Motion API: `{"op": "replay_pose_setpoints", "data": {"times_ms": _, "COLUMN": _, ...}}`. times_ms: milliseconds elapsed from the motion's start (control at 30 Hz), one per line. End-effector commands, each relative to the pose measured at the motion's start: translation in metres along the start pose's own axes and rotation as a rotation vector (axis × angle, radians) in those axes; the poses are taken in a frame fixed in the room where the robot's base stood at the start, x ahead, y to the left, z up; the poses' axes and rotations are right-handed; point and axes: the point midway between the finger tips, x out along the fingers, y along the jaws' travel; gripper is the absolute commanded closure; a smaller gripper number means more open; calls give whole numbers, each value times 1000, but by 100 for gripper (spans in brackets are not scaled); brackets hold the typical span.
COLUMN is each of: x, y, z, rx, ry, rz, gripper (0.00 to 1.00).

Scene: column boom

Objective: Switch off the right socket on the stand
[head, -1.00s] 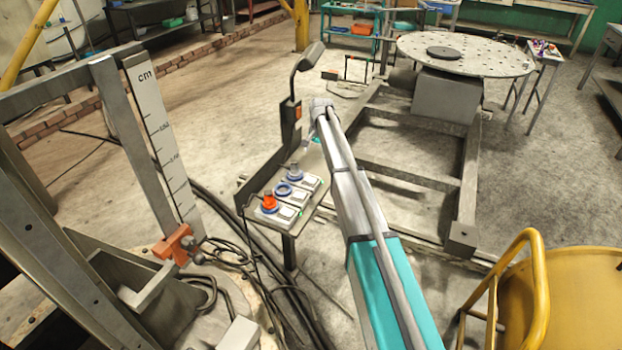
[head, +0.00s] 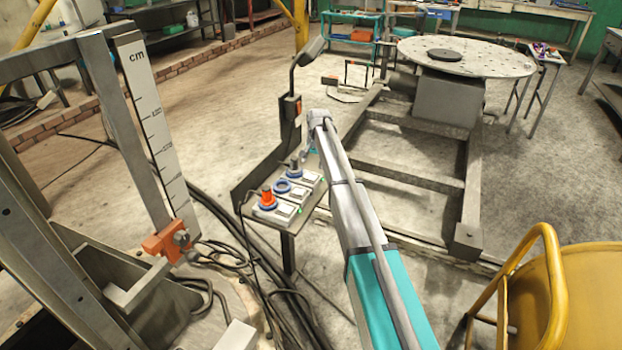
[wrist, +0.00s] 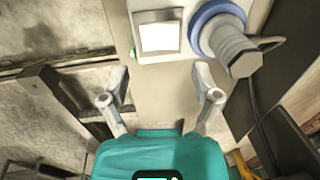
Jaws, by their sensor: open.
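The stand (head: 287,222) carries a row of three sockets, each with a white switch. The right socket (head: 301,176) has a grey plug (head: 294,166) in it. In the wrist view, the grey plug (wrist: 238,52) sits in a blue ring, with the white switch (wrist: 160,37) to its left. A small green light (wrist: 132,53) glows beside that switch. My gripper (wrist: 160,97) is open and empty, its fingertips below the switch in the picture and apart from it. In the head view, my gripper (head: 309,147) is small and partly hidden at the stand's far right end.
A dark lamp-like post (head: 292,110) rises behind the stand. Cables (head: 235,225) run along its left. A yellow chair (head: 560,290) stands at right. A metal frame (head: 400,175) lies beyond my arm.

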Motion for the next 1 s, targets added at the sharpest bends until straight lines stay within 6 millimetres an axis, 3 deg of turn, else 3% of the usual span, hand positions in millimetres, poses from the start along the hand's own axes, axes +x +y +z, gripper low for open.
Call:
{"op": "replay_pose_setpoints", "data": {"times_ms": 500, "x": 44, "y": 0, "z": 0, "rx": 0, "ry": 0, "rz": 0, "gripper": 20}}
{"op": "replay_pose_setpoints", "data": {"times_ms": 1000, "x": 56, "y": 0, "z": 0, "rx": 0, "ry": 0, "rz": 0, "gripper": 20}}
